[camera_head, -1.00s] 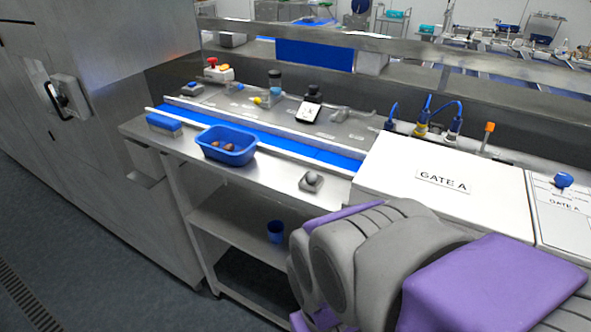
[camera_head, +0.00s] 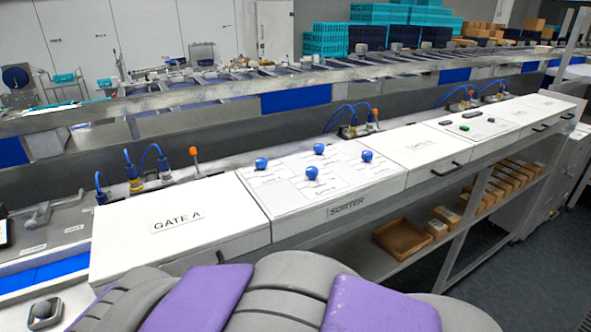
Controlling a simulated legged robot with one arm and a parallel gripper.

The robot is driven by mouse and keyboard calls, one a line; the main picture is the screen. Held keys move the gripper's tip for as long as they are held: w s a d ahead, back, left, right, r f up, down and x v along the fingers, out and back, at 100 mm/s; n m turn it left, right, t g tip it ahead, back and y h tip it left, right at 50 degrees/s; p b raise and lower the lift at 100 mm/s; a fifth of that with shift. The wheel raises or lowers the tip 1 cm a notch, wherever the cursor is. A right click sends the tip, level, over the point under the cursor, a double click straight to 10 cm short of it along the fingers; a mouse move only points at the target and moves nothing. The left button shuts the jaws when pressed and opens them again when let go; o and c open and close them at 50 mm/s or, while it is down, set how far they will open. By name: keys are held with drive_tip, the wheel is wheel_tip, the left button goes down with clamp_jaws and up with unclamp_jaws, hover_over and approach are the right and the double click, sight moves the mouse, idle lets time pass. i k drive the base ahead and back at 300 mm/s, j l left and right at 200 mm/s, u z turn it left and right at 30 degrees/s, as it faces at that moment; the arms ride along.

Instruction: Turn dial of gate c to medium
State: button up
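Several blue dials stand on the white sorter panel (camera_head: 285,203), which has "SORTER" printed on its front edge. One dial (camera_head: 261,163) is at the left and one is at the back (camera_head: 319,148). Another dial (camera_head: 312,172) is at the front and one more (camera_head: 366,155) is at the right. Small labels lie by them, too small to read, so I cannot tell which dial is gate C or how any is set. My gripper is out of view; only grey and purple parts of my arm show along the bottom, in front of the counter and clear of the dials.
The white Gate A cover (camera_head: 140,245) lies left of the panel. Another white cover (camera_head: 420,150) and a control section with a green button (camera_head: 464,127) lie right. Blue cables and an orange-tipped sensor (camera_head: 194,155) rise behind. Brown trays (camera_head: 402,238) sit on the shelf below.

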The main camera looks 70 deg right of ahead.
sight(319, 148)
drive_tip(key=z, duration=2.55)
